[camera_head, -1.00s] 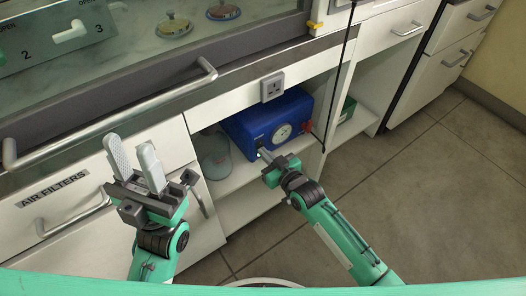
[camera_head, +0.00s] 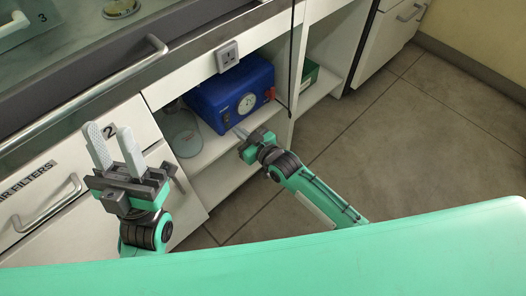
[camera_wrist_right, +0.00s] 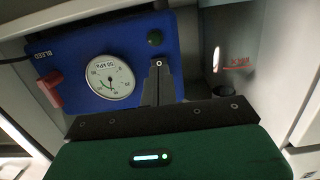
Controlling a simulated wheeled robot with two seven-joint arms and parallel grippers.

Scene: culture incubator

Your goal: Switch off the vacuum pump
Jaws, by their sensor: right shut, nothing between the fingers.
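The blue vacuum pump (camera_head: 232,88) stands on the open shelf under the bench. Its front carries a round white gauge (camera_head: 247,103), which also shows in the right wrist view (camera_wrist_right: 108,77). My left gripper (camera_head: 108,142) is open and empty, away from the pump.
A glass vessel (camera_head: 183,135) stands left of the pump on the shelf. A wall socket (camera_head: 228,56) is above it, and a black cord hangs to the right. A drawer handle (camera_head: 50,205) is near my left gripper. Open floor (camera_head: 420,130) lies to the right.

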